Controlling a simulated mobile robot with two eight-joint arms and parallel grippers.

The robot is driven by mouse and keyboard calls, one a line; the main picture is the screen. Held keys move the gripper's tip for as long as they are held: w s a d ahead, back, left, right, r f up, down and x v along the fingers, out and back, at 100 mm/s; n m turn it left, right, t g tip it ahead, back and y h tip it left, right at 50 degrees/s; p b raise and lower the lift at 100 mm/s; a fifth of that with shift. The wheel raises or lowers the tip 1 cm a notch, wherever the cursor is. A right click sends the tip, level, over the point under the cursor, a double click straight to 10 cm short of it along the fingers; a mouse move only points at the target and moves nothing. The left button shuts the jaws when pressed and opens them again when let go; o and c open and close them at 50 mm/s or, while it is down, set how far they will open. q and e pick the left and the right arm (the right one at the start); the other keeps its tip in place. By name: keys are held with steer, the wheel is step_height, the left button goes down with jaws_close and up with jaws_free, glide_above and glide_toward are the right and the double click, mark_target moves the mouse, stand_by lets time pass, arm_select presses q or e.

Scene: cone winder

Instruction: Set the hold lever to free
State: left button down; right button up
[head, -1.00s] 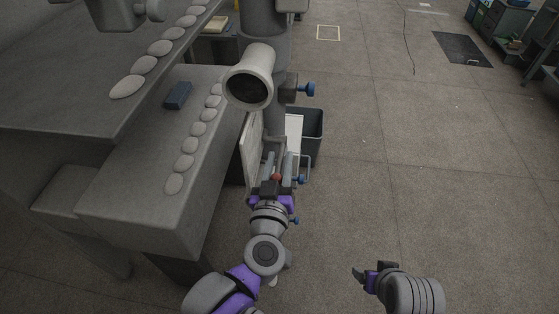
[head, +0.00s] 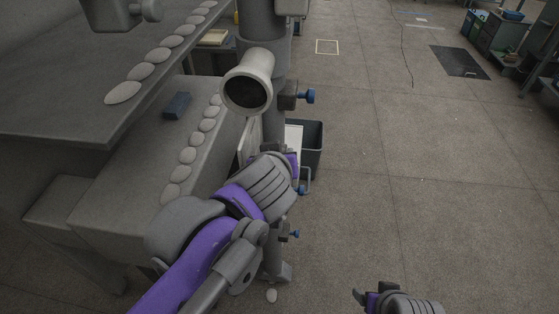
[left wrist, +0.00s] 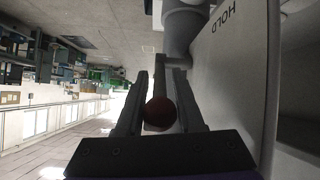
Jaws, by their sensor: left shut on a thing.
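The hold lever's dark red ball knob (left wrist: 160,113) sits between the two fingers of my left gripper (left wrist: 160,92) in the left wrist view. The gripper is shut on it. A white panel (left wrist: 232,75) marked HOLD, upside down in this view, stands just right of the fingers. In the head view my left forearm covers the lever and the gripper's fingertips. The lever's angle cannot be told. My right gripper (head: 366,298) is at the bottom edge of the head view, away from the machine, and its finger gap is not clear.
A grey machine column with a round cone-shaped mouth (head: 246,88) rises above my left arm. Blue knobs (head: 308,96) stick out at its right. A dark bin (head: 312,146) stands behind. Benches with pale oval pieces (head: 187,155) lie left. The floor at right is open.

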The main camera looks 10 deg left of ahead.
stand_by(0.3)
arm_select(q)
steer(key=c, duration=0.8)
jaws_free()
steer(key=shift+c, duration=0.2)
steer(key=v, duration=1)
steer(key=shift+s+r, duration=0.2)
steer(key=shift+r, duration=0.2)
steer(key=shift+c, duration=0.3)
